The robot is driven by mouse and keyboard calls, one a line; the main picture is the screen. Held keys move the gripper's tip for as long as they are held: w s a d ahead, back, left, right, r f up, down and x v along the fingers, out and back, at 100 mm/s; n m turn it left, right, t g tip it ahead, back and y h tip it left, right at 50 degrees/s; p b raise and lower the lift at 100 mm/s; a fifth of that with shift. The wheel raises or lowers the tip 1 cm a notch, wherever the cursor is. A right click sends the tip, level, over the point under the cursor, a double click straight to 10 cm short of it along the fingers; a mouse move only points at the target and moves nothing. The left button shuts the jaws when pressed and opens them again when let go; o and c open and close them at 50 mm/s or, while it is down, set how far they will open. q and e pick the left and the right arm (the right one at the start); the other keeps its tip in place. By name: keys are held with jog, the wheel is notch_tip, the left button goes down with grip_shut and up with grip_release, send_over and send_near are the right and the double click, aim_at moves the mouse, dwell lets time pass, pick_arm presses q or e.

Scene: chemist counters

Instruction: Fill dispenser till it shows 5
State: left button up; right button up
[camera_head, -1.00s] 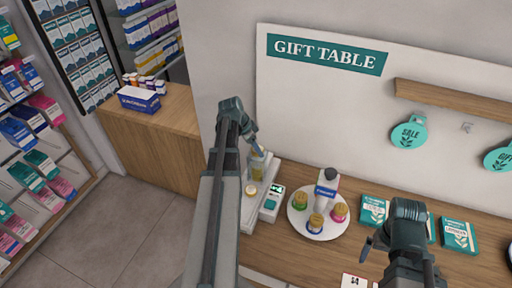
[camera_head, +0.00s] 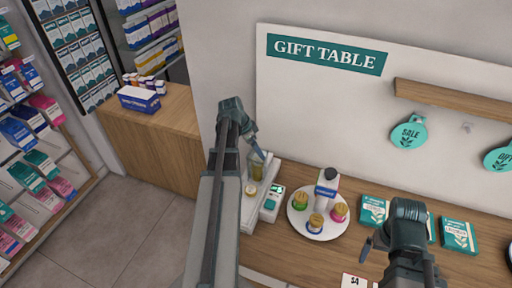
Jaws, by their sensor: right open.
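The dispenser (camera_head: 251,213) is a pale unit at the left end of the wooden table, with a clear container holding something yellowish (camera_head: 256,171) at its back. A small white box with a dark green display (camera_head: 268,205) is beside it; the displayed number is too small to read. My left gripper (camera_head: 259,154) is over the back of the dispenser, by the clear container; its fingers are too small to tell open from shut. My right gripper (camera_head: 370,246) is open over the front of the table, with no object seen between its fingers.
Green boxes (camera_head: 374,211) lie farther right. A price card (camera_head: 354,281) is at the front. A wall board and shelf (camera_head: 455,101) rise behind.

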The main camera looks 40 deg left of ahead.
pick_arm(q)
jog(key=p+v, duration=1.2)
jog(key=v, duration=0.1)
jog(key=shift+r+p, duration=0.35)
jog(key=shift+r, duration=0.05)
jog(key=shift+s+a+f, duration=0.1)
jog(key=shift+f, duration=0.05)
jog(key=b+x, duration=1.2)
jog(key=x, duration=0.1)
jog(key=shift+f+b, duration=0.2)
jog(key=shift+b, duration=0.15)
jog(key=shift+r, duration=0.15)
